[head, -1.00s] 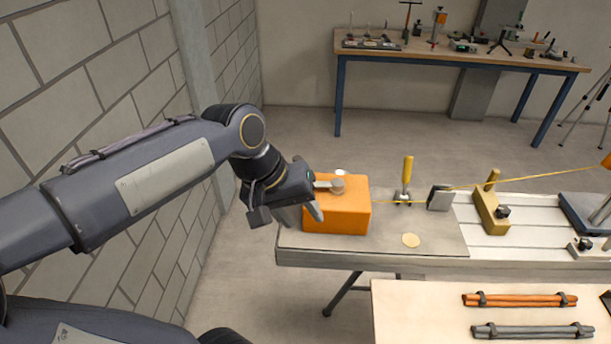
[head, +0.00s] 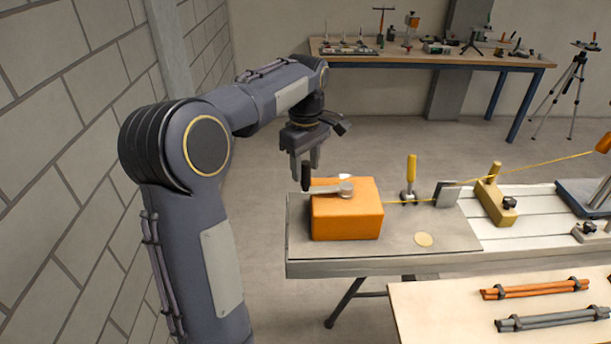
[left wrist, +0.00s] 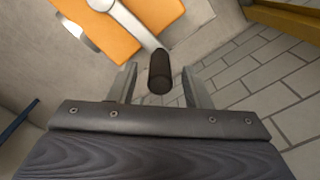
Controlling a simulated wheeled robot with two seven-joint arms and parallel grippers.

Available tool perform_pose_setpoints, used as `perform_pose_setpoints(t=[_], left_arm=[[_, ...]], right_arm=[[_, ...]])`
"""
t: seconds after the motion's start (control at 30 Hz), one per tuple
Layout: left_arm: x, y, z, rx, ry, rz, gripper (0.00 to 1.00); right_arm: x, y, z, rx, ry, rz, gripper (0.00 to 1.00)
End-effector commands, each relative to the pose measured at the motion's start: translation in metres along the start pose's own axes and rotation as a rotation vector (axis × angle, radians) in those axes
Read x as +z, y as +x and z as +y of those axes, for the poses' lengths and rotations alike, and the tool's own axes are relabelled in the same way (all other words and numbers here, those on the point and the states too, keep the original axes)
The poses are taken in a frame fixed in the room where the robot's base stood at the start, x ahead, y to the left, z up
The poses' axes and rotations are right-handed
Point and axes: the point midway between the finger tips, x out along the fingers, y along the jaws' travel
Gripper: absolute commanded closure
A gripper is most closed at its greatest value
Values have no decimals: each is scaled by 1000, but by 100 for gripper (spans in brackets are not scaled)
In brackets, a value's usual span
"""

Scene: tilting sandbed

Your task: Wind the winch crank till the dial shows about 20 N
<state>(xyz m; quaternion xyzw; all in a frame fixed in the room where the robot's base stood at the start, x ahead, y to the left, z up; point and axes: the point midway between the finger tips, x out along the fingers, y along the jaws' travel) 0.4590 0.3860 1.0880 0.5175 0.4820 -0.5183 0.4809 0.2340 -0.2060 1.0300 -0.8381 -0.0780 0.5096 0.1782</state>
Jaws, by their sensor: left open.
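The winch is an orange box (head: 346,218) on the left end of the grey bench. Its grey crank arm (head: 326,190) lies across the top and points left, ending in an upright black handle (head: 306,178). My left gripper (head: 306,164) points down over the handle, open. In the left wrist view the black handle (left wrist: 160,72) stands between the two spread fingers, with gaps visible on both sides. A yellow rope (head: 420,202) runs right from the winch. I cannot make out a dial face or reading. My right gripper is not in view.
On the bench are a yellow-handled clamp (head: 411,180), a grey plate (head: 447,193) and a yellow block (head: 495,200). A wooden table (head: 440,300) with bundled rods stands in front. A block wall is at left.

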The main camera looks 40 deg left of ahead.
Motion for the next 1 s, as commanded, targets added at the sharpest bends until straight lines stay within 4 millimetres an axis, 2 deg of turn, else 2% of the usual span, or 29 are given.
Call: perform_pose_setpoints(t=[0.03, 0.2, 0.57, 0.9, 1.0], left_arm=[[0, 9, -1, -3, 0, -1, 56], [0, 26, 0, 0, 0, -1, 56], [0, 32, 0, 2, 1, -1, 57], [0, 31, 0, 2, 1, -1, 100], [0, 31, 0, 2, 1, -1, 100]], right_arm=[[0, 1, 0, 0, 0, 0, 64], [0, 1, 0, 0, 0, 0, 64], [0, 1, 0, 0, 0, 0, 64], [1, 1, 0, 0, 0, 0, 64], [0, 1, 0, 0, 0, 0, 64]])
